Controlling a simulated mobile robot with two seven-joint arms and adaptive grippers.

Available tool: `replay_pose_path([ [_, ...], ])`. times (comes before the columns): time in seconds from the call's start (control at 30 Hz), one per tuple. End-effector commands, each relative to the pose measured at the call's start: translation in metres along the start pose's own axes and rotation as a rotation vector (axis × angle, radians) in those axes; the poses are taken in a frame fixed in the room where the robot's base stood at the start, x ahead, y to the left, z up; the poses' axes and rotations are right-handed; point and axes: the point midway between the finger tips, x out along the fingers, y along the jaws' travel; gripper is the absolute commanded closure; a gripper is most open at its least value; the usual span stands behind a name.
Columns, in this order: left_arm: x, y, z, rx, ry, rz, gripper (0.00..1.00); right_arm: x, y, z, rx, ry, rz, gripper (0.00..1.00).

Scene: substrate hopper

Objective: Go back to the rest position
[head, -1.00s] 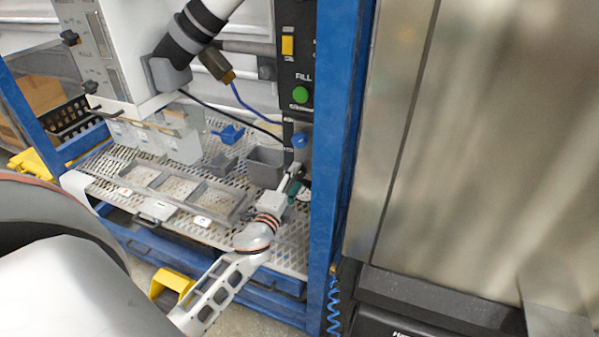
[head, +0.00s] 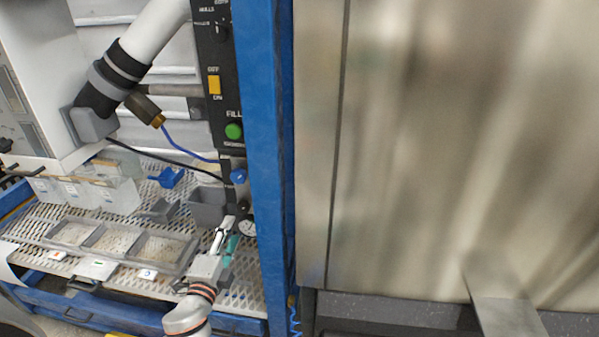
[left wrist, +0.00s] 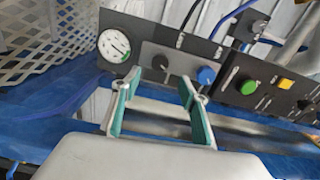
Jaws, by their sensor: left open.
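My left gripper (head: 229,236) is at the right front of the perforated shelf in the head view, beside the blue post. In the left wrist view its two teal-padded fingers (left wrist: 155,103) are apart with nothing between them. Beyond the fingers are a round gauge (left wrist: 114,46) and a blue knob (left wrist: 206,75) on a grey panel; whether the fingers touch the panel cannot be told. The green FILL button (head: 234,131) is above the gripper on the black control panel. My right gripper is in neither view.
A grey bin (head: 208,207) stands on the shelf left of my gripper. A three-section grey tray (head: 117,247) lies further left. A blue post (head: 262,150) and a large metal panel (head: 440,150) close off the right. A blue scoop (head: 168,177) sits behind.

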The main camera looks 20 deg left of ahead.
Motion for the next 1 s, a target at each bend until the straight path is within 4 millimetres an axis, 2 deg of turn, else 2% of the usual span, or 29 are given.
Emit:
replay_pose_path([
  [0.17,-0.004,0.002,-0.003,-0.028,0.007,0.012,0.56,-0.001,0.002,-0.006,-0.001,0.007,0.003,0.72],
  [0.27,-0.02,0.01,-0.014,-0.13,0.026,0.06,0.56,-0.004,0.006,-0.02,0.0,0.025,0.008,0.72],
  [0.37,-0.051,0.029,-0.033,-0.307,0.049,0.156,0.56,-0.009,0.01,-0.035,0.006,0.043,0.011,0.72],
  [0.5,-0.111,0.066,-0.063,-0.588,0.056,0.341,0.56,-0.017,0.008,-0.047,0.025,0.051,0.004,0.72],
  [0.7,-0.211,0.113,-0.105,-0.944,-0.002,0.624,0.56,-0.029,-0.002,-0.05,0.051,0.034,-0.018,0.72],
  [0.8,-0.248,0.126,-0.119,-1.059,-0.04,0.723,0.56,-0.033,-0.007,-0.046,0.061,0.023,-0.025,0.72],
  [0.9,-0.271,0.133,-0.128,-1.127,-0.066,0.782,0.56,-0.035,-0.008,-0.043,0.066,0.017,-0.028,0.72],
  [1.0,-0.28,0.137,-0.131,-1.155,-0.078,0.806,0.56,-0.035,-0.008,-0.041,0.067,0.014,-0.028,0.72],
])
